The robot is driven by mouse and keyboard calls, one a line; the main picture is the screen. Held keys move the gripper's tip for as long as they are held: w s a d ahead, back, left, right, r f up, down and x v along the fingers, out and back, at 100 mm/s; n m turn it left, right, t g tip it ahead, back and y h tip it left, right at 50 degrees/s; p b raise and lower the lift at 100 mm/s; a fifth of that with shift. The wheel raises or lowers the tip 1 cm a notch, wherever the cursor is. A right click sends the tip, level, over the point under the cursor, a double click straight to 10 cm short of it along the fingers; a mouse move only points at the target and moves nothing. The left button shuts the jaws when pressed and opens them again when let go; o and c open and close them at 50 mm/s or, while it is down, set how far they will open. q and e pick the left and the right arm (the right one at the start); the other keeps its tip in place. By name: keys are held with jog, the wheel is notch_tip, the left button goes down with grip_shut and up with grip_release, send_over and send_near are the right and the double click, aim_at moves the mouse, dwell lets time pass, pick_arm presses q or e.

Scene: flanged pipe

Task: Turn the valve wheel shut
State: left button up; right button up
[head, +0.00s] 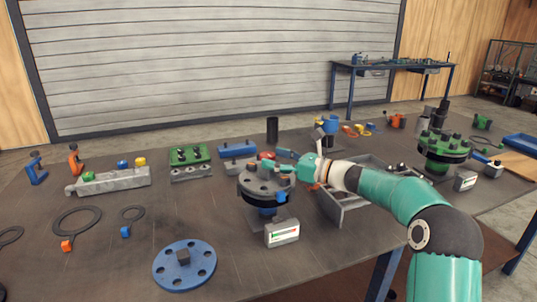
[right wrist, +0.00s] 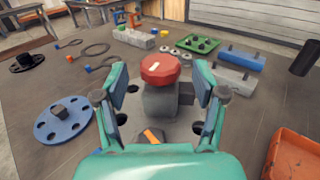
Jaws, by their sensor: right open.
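The valve wheel is a red, many-sided knob (right wrist: 160,68) on a dark grey valve body (right wrist: 160,101) in the right wrist view. In the head view a bit of red (head: 267,155) shows beside my fingers, mostly hidden. Below it is a grey round flange with bolt holes (head: 257,187). My right gripper (head: 283,161) reaches in from the right above this flange. In the right wrist view its fingers (right wrist: 162,88) are open, one on each side of the valve body and wheel, with gaps visible. My left gripper is not in view.
A small display box (head: 282,234) stands in front of the flange. A blue flange disc (head: 185,272) lies front left. A grey tray (head: 345,208) is to the right, a green flanged pipe (head: 443,149) further right. An orange bin (right wrist: 295,150) is close to the right finger.

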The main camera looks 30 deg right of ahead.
jog(key=shift+x, duration=1.4)
jog(key=shift+c, duration=0.3)
